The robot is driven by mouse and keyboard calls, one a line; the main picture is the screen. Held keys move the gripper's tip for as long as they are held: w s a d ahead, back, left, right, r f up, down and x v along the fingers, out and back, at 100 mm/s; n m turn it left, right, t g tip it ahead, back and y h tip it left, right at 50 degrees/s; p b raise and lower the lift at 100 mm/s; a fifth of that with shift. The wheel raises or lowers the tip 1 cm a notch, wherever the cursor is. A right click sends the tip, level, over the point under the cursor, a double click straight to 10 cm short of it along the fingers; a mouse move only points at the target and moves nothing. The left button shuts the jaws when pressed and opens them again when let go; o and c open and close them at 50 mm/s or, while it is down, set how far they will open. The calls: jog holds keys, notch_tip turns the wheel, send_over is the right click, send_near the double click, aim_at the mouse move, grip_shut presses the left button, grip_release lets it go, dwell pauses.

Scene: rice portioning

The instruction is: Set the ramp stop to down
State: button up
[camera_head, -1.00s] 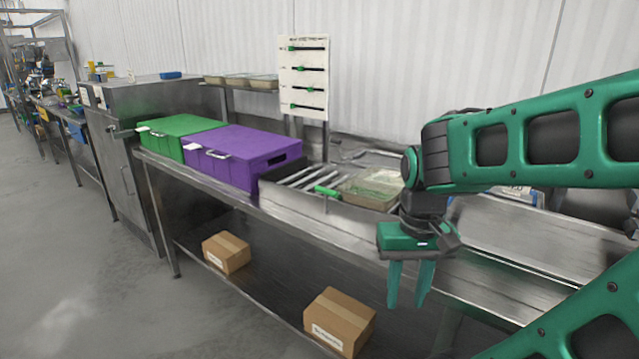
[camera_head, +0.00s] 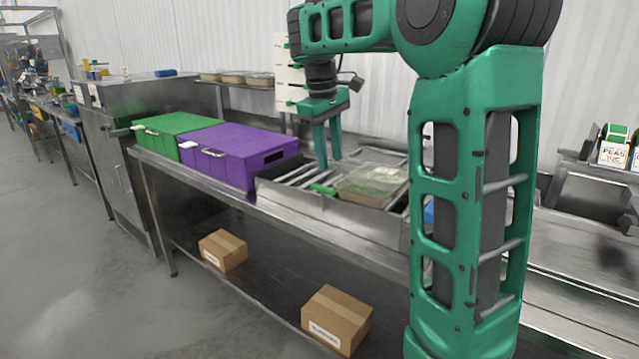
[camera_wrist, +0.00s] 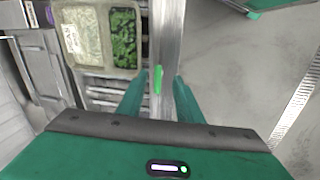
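The ramp stop shows as a small green lever (camera_head: 322,188) at the front wall of the roller ramp (camera_head: 298,196). In the wrist view the lever (camera_wrist: 157,79) stands out against the steel rail, ahead of the gap between my fingers. Whether it is set up or down I cannot tell. My gripper (camera_head: 329,164) points downward above the ramp, a little above and behind the lever in the head view. Its fingers are apart and empty, and it also shows in the wrist view (camera_wrist: 157,82). I see no contact with the lever.
A food tray (camera_head: 366,199) with a pale and a green portion (camera_wrist: 123,38) sits on the ramp beside the lever. A purple box (camera_head: 236,150) and a green box (camera_head: 172,135) stand to the left. Cartons (camera_head: 223,250) lie on the lower shelf.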

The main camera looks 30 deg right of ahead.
aim_at(322, 187)
jog(key=shift+n, duration=0.6)
jog(key=w+f, duration=0.1)
jog(key=f, duration=0.2)
jog(key=w+f, duration=0.2)
jog(key=f, duration=0.1)
jog(key=w+f, duration=0.1)
jog(key=f, duration=0.2)
jog(key=shift+w+d+f, duration=0.2)
jog(key=shift+d, duration=0.15)
grip_shut()
